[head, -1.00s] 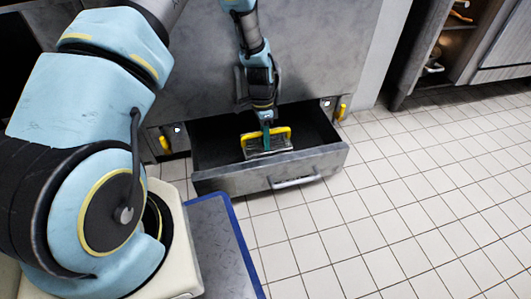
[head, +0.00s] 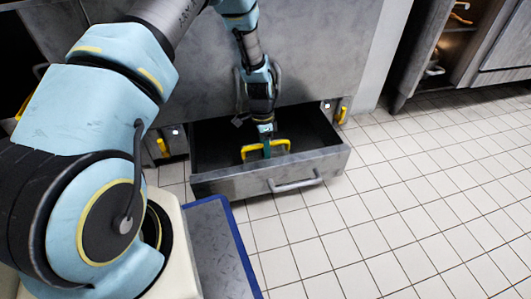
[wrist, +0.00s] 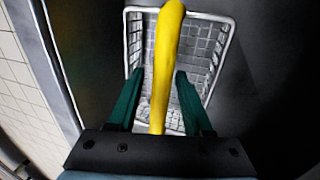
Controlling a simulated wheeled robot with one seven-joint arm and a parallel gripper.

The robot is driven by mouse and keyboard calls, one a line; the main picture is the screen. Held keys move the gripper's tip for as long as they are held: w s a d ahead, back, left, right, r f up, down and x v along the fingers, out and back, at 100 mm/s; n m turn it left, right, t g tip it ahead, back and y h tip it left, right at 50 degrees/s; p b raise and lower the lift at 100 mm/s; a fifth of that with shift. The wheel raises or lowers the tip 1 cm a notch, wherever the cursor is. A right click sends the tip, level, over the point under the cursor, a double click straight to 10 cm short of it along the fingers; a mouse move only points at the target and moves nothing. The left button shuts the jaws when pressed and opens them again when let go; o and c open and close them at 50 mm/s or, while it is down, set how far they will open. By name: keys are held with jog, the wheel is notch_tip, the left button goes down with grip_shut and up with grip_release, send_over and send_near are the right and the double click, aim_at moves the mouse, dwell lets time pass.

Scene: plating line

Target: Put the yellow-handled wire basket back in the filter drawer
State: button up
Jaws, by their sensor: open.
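The wire basket (wrist: 205,45) with its yellow handle (head: 283,143) is down inside the open filter drawer (head: 230,183). In the head view only the handle shows above the drawer front; the wire body is hidden behind it. In the wrist view the basket looks empty, and the handle runs up toward the camera. My gripper (head: 266,150) points down into the drawer. In the wrist view its two green fingers (wrist: 157,88) stand apart, one on each side of the handle, with gaps visible between them and it.
The drawer has a bar pull (head: 295,183) and sticks out over the tiled floor (head: 400,210). Yellow latches (head: 341,114) flank the opening. An open cabinet (head: 455,35) stands at the upper right. The floor to the right is clear.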

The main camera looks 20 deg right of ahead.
jog(key=p+v, duration=0.5)
jog(key=v, duration=0.7)
jog(key=shift+r, duration=0.2)
